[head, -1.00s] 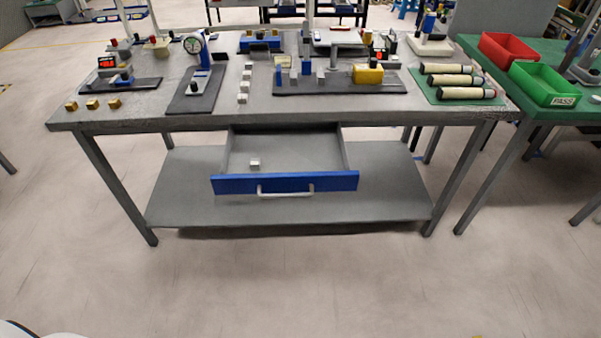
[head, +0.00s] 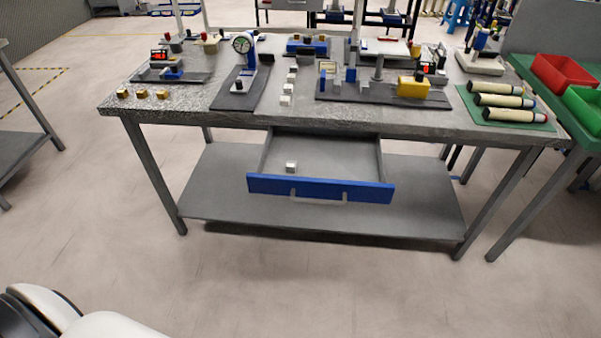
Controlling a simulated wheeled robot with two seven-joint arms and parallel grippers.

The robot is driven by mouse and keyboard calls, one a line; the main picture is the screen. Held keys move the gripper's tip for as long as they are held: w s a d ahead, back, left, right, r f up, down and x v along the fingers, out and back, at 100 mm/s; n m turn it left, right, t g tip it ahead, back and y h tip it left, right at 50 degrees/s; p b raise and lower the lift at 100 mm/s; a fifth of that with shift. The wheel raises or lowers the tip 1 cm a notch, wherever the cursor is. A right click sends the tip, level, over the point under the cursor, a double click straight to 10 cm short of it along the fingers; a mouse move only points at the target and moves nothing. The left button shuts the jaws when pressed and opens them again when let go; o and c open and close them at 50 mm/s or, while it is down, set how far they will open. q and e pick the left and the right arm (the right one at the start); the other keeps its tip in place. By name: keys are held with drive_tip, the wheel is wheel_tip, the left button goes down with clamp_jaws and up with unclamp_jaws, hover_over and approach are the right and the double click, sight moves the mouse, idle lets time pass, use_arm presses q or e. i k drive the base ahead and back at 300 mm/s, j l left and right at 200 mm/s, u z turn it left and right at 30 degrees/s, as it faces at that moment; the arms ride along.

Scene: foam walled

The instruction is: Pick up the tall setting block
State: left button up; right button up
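A small pale block (head: 291,167) sits inside the open drawer (head: 325,190), towards its front left. A row of small pale blocks (head: 288,88) runs front to back on the grey workbench (head: 190,108), between the dial gauge stand (head: 243,62) and the dark plate (head: 375,97) with fixtures. From this distance I cannot tell which block is the tall setting block. Neither of my grippers is in view.
Brass cubes (head: 142,94) lie near the bench's left front. Pale cylinders (head: 510,101) lie on a green mat at the right. Red (head: 563,72) and green (head: 585,108) bins stand on a neighbouring table. The drawer juts out from the bench. The floor in front is clear.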

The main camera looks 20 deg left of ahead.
sight(290, 167)
drive_tip(key=j+z, duration=0.1)
drive_tip(key=z, duration=0.4)
drive_tip(key=i+j+z, duration=0.15)
drive_tip(key=j+z, duration=0.2)
drive_tip(key=j, duration=0.5)
drive_tip(key=j+z, duration=0.35)
drive_tip(key=j, duration=0.5)
